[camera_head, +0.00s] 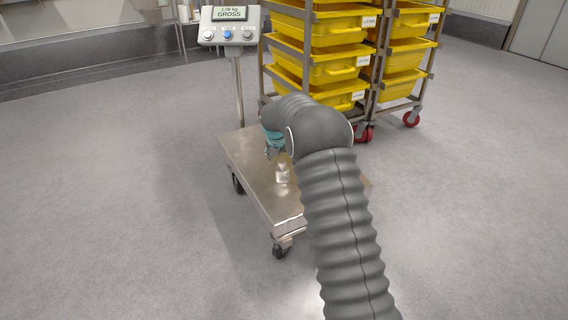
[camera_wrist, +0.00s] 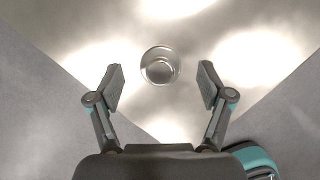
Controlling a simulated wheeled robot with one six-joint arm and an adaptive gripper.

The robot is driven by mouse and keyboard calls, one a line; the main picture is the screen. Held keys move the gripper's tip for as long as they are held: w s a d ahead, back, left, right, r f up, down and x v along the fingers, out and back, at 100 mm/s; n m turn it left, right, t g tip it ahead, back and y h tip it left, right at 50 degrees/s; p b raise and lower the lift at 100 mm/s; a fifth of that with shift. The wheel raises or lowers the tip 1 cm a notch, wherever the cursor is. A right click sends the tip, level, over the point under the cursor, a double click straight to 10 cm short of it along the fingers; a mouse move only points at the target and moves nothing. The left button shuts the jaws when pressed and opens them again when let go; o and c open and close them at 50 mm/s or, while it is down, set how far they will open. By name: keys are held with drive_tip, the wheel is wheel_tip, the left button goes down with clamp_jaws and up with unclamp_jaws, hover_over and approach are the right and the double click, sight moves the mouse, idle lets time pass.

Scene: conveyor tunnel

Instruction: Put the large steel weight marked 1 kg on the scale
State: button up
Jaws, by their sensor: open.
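The scale is a low steel platform (camera_head: 248,160) on castors, with a display (camera_head: 229,14) on a post that reads what looks like 1.00 kg GROSS. The shiny round steel weight (camera_wrist: 160,66) stands upright on the platform, seen from above in the wrist view. In the head view it is a small bright shape (camera_head: 282,174) below my gripper, partly lost in glare. The 1 kg mark is not readable. My gripper (camera_wrist: 160,88) is open and empty, and the weight is apart from both fingers, just beyond the gap between the fingertips.
Racks of yellow trays (camera_head: 335,68) on red-wheeled castors stand close behind the scale on the right. A wall with a dark base runs along the back left. The grey floor (camera_head: 120,190) is clear on the left and at front.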

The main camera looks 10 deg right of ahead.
drive_tip(key=s+r+m, duration=0.7)
drive_tip(key=s+r, duration=0.5)
drive_tip(key=r, duration=0.5)
drive_tip(key=s+r+m+y, duration=0.1)
drive_tip(key=s+r+m, duration=0.55)
drive_tip(key=s, duration=0.65)
drive_tip(key=s+f+m+t+y, duration=0.1)
drive_tip(key=s+f+m, duration=0.1)
drive_tip(key=s+m, duration=1.5)
drive_tip(key=s, duration=1)
drive_tip(key=shift+d+f+t+p, duration=0.3)
drive_tip(key=shift+d+f+p, duration=0.05)
drive_tip(key=shift+p, duration=0.05)
